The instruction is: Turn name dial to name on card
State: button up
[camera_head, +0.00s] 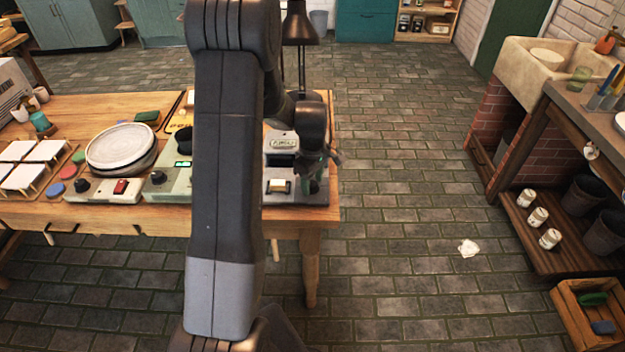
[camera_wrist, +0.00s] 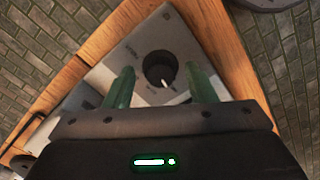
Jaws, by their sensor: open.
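The name dial (camera_wrist: 158,68), a round black knob with a white pointer mark, stands on a grey panel (camera_wrist: 180,40) in the wrist view. My gripper (camera_wrist: 162,88) is open, with one green finger on each side of the dial. Contact with the dial cannot be told. In the head view my gripper (camera_head: 316,182) is over the right end of the grey device (camera_head: 310,198), hiding the dial. This device has a small lettered plate (camera_head: 283,143), a dark window (camera_head: 282,160) and a cream key (camera_head: 279,186). I cannot read a name for certain.
The wooden table (camera_head: 75,212) also bears a round pale plate (camera_head: 121,146) on a stand, a control box with a red switch (camera_head: 121,187), coloured pads and white tiles. My arm hides the table's middle. Stone floor right of the table is largely clear.

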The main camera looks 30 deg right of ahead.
jog(key=c, duration=1)
jog(key=shift+o, duration=0.2)
